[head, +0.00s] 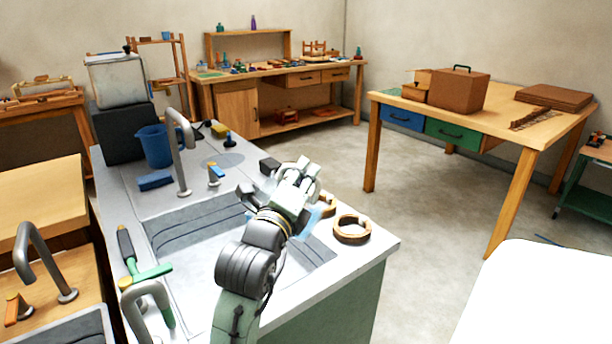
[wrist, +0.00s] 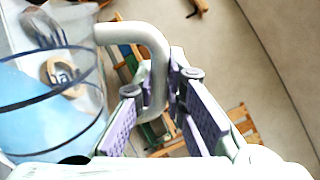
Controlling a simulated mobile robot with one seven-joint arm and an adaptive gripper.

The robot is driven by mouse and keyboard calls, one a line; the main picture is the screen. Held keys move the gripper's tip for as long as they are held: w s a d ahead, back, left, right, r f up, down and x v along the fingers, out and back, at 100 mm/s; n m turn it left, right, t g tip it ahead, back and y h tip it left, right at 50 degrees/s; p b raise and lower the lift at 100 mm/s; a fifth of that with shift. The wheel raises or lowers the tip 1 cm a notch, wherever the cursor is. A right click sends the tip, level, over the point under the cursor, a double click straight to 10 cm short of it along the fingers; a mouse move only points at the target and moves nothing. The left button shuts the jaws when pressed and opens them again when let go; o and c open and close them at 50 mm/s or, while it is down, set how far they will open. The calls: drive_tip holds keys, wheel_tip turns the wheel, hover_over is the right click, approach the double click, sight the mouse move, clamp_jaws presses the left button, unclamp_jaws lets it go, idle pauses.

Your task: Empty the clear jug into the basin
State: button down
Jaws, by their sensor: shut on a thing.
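The clear jug (wrist: 90,65) is at the left of the wrist view, with dark bands and pale blue liquid inside. Its grey handle (wrist: 140,32) runs between my gripper's (wrist: 163,88) purple finger pads, and the gripper is shut on it. In the head view my gripper (head: 300,180) is over the right part of the counter and hides most of the jug; a pale blue bit of the jug (head: 313,217) shows beside it. The basin (head: 190,231) is sunk in the counter, left of and under my arm. I cannot tell the jug's exact tilt.
Two wooden rings lie by the counter's right edge, one in full view (head: 351,229). A tall tap (head: 181,150), a blue pitcher (head: 154,146) and a blue sponge (head: 155,180) stand or lie behind the basin. A green-handled brush (head: 148,274) lies along its left side.

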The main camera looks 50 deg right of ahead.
drive_tip(key=shift+w+a+r+n+p, duration=0.2)
drive_tip(key=shift+w+r+n+p, duration=0.2)
drive_tip(key=shift+r+n, duration=0.15)
drive_tip(key=shift+w+a+r+n+p, duration=0.2)
drive_tip(key=shift+w+r+n+p, duration=0.1)
drive_tip(key=shift+r+n+p, duration=0.2)
drive_tip(key=shift+w+r, duration=0.1)
idle(0.3)
